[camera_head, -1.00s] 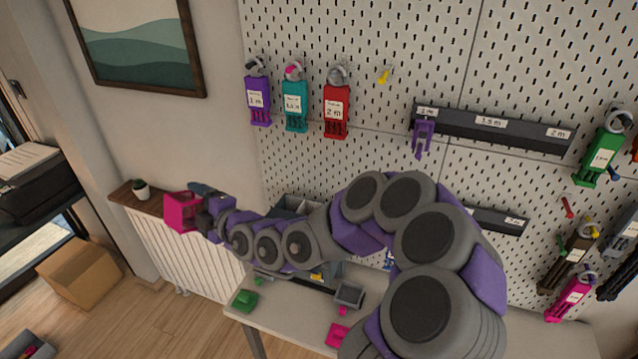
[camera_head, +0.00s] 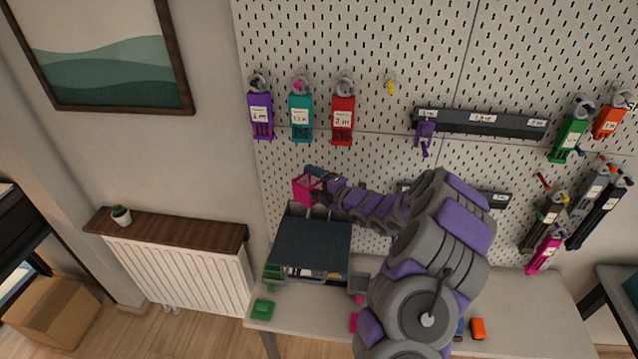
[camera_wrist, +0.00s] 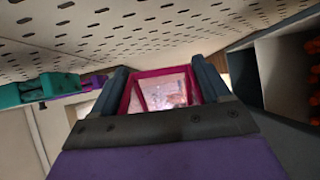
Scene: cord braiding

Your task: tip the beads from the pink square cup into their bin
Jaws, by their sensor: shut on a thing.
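The pink square cup (camera_head: 306,188) is in my gripper (camera_head: 324,184), held in the air in front of the pegboard, above the back of the dark bin unit on the table. In the wrist view the cup (camera_wrist: 128,97) sits between the two fingers of my gripper (camera_wrist: 165,92), which are shut on it. Small pale pinkish bits show inside or through the cup; I cannot tell clearly whether they are beads. Open bins (camera_head: 318,212) show behind the dark top of the unit, just below the cup. What lies in them is too small to tell in the head view.
The bin unit's dark top (camera_head: 312,245) stands at the table's left. In the wrist view a dark bin wall (camera_wrist: 258,78) is close at right, with orange pieces (camera_wrist: 313,75) beyond. Purple, teal and red holders (camera_head: 343,118) hang above on the pegboard (camera_head: 370,60).

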